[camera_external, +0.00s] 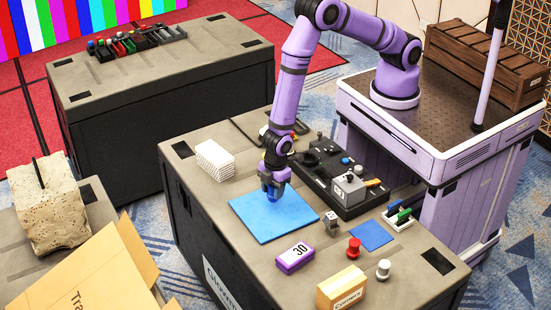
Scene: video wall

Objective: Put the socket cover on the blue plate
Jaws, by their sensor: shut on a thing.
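A flat blue plate (262,222) lies on the near table. My gripper (272,190) points down over the plate's upper right part, with its fingers low, close to the surface. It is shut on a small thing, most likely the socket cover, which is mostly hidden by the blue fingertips. I cannot tell whether the held thing touches the plate.
A white ribbed block (215,160) stands behind the plate. A black tray (340,185) with a grey box lies to its right. A purple block (295,258), yellow box (341,290), red knob (353,249) and smaller blue square (371,235) are in front or right.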

